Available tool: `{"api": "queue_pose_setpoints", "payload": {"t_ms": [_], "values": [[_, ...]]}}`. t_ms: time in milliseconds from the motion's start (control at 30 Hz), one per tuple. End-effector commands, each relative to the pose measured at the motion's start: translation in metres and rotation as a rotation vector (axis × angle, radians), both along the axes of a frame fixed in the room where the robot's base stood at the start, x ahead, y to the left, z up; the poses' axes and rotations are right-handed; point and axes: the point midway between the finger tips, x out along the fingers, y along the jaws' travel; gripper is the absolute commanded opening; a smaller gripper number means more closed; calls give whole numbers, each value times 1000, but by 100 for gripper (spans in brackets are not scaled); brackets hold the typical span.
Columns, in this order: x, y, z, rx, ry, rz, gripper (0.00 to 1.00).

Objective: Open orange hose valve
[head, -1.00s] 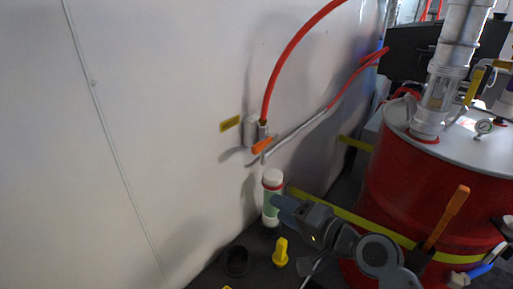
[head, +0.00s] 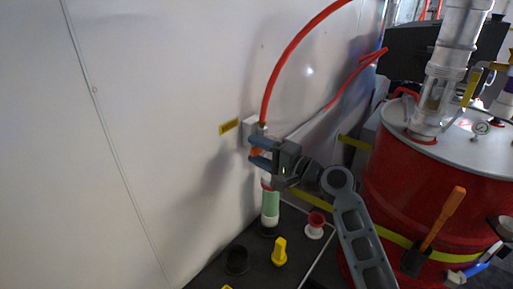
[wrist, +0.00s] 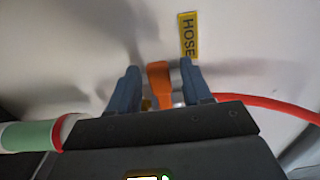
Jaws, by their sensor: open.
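The orange hose valve handle (wrist: 160,83) shows in the wrist view between the two fingers of my gripper (wrist: 159,88). The fingers are open, one on each side of the handle, with a small gap visible. In the head view my gripper (head: 256,152) is at the wall fitting. It hides most of the valve, and only a bit of the orange handle (head: 255,152) shows between the fingers. The red hose (head: 283,62) rises from the valve in an arc. A yellow HOSE label (wrist: 188,36) is on the wall beside it.
A green and white cylinder (head: 270,208) stands below my gripper. A yellow object (head: 280,253), a black cup (head: 237,260) and a red and white spool (head: 315,224) are on the dark surface. A large red drum (head: 420,190) stands at right.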

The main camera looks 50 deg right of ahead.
Motion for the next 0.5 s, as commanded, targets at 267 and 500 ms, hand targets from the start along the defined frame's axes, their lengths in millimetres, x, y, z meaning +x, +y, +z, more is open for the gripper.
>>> {"api": "queue_pose_setpoints", "payload": {"t_ms": [267,500], "values": [[7,0,0,-1,1,-1,49],[7,0,0,-1,1,-1,36]]}}
